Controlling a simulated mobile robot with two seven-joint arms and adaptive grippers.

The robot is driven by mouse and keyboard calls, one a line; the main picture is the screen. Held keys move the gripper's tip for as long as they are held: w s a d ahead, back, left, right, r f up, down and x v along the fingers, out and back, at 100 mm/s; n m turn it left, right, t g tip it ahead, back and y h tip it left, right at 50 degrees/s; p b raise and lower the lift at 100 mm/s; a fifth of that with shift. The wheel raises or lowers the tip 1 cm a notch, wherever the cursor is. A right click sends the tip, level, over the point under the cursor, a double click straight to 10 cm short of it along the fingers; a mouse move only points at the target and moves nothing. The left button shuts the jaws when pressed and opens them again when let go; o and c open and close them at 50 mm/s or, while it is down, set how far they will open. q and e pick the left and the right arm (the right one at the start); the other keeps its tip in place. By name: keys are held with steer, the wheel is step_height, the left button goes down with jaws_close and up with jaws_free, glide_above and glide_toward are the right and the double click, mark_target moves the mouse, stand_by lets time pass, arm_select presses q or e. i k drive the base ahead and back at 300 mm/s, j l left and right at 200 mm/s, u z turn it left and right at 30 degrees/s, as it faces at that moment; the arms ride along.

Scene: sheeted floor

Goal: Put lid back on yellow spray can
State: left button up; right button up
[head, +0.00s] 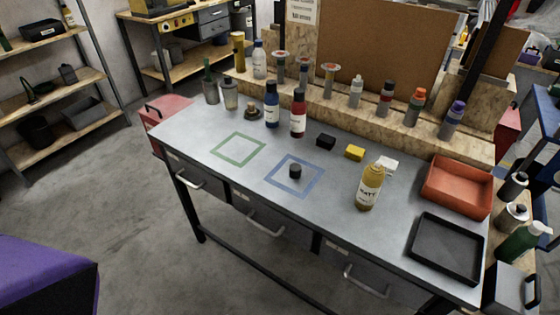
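A yellow spray can (369,190) with a pale label stands upright on the grey workbench, right of its middle. Its top is a narrow yellowish neck with no dark cap on it. A small black round lid (295,171) sits inside the blue taped square on the bench, to the left of the can and apart from it. Neither of my grippers shows in the head view.
The workbench (215,175) also has an empty green taped square (238,150). Black (326,142) and yellow (355,152) blocks lie behind the lid. A red tray (457,187) and black tray (446,248) sit right. Blue (271,106) and red (298,114) bottles stand behind.

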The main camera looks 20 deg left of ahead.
mark_target(372, 181)
steer(key=i+j, duration=0.1)
steer(key=j, duration=0.25)
steer(key=i+j, duration=0.1)
steer(key=j, duration=0.25)
steer(key=i+j, duration=0.1)
steer(key=j, duration=0.25)
steer(key=i+j, duration=0.1)
steer(key=j, duration=0.25)
